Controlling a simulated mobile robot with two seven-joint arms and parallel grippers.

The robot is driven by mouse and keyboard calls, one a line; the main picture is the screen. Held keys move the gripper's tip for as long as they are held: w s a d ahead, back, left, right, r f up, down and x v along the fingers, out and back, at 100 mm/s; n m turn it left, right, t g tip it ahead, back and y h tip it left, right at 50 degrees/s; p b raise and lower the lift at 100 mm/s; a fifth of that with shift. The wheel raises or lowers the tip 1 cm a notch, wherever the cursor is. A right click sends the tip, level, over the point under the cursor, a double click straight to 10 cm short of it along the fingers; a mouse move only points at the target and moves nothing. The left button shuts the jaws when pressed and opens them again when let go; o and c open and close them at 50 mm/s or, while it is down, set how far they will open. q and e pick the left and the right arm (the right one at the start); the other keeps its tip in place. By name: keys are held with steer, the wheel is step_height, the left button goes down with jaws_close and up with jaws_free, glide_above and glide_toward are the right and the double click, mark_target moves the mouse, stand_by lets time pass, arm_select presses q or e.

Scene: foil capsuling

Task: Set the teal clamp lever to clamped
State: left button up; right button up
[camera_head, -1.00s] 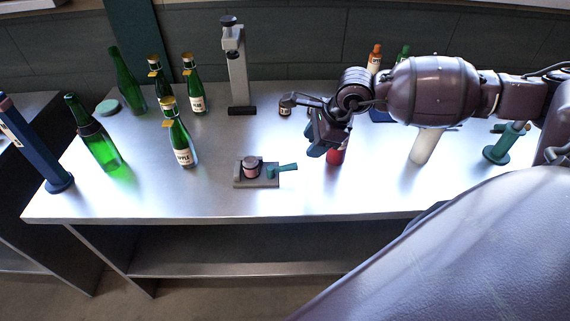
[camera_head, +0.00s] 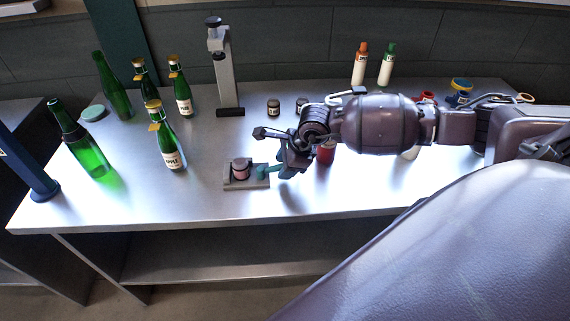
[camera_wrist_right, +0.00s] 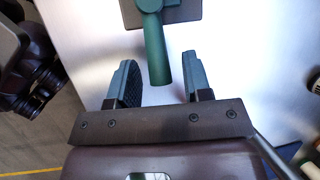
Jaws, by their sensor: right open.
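The teal clamp lever (camera_head: 267,169) sticks out to the right from a small grey clamp base (camera_head: 232,184) near the front middle of the table. A pinkish round piece with a dark top (camera_head: 240,168) sits on the base. My right gripper (camera_head: 284,171) is at the free end of the lever. In the right wrist view the lever (camera_wrist_right: 157,50) points down between the two open fingers of the right gripper (camera_wrist_right: 160,80), with a gap on both sides. The fingers partly hide the lever's end in the head view. My left gripper is not in view.
Several green bottles, such as the apple one (camera_head: 168,142), stand to the left. A grey press stand (camera_head: 226,75) is at the back. A red item (camera_head: 326,151) stands behind my right wrist.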

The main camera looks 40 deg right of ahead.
jaws_close()
steer(key=shift+w+d+f+n+b, duration=0.15)
steer(key=shift+w+d+n+b, duration=0.1)
steer(key=shift+n+b, duration=0.3)
steer(key=shift+w+n, duration=0.15)
steer(key=shift+n, duration=0.1)
steer(key=shift+r, duration=0.2)
jaws_free()
